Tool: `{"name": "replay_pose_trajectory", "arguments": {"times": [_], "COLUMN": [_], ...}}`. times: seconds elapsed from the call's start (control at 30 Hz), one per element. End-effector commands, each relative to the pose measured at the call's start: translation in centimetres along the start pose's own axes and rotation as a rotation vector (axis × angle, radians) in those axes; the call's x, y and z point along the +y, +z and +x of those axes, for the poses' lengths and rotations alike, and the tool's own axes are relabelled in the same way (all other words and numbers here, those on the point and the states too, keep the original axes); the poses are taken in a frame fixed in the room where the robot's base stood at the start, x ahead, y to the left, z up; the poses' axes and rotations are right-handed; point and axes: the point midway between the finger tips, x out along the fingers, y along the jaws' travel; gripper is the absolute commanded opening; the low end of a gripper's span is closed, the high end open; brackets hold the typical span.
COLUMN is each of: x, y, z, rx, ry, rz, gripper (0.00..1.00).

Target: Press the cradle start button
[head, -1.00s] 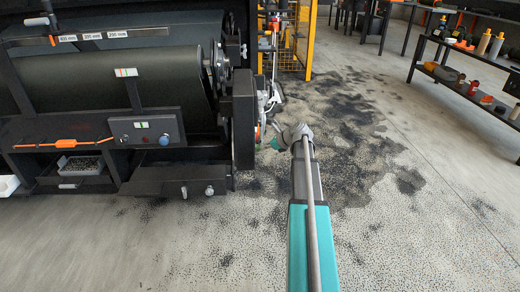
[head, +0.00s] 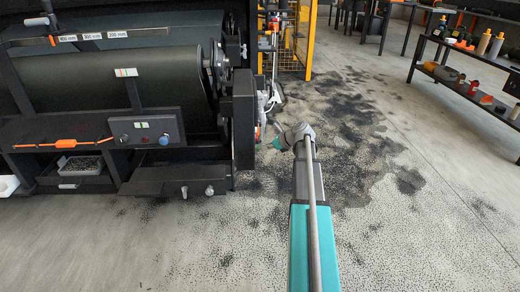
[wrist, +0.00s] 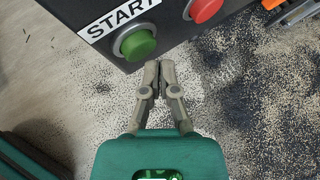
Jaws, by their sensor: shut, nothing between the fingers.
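The green start button (wrist: 137,43) sits on a dark control box (wrist: 163,25), beside a white label reading START (wrist: 118,17), in the wrist view. My gripper (wrist: 158,64) is shut and empty, its fingertips just below and to the right of the green button in that picture. I see a gap in the picture between tips and button; whether they touch in depth I cannot tell. In the head view my arm reaches to the right side of the dark cradle machine (head: 243,120); the fingers and the green button are hidden there.
A red button (wrist: 204,9) sits right of the green one. The machine's front has a panel with knobs (head: 146,128) and a tray of granules (head: 81,165). A yellow cage (head: 297,40) stands behind, a shelf rack (head: 465,85) at right. Open floor with dark granules lies between.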

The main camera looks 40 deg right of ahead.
Motion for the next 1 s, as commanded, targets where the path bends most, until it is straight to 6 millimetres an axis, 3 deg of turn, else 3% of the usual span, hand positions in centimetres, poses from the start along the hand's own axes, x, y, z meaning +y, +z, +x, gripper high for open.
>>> {"name": "replay_pose_trajectory", "arguments": {"times": [0.57,1.0], "x": [-0.3,-1.8], "y": [-0.3,-1.8], "z": [-0.4,-2.4], "rx": [0.000,0.000], "ry": [0.000,-0.001], "rz": [0.001,0.000], "gripper": [0.00,0.00]}}
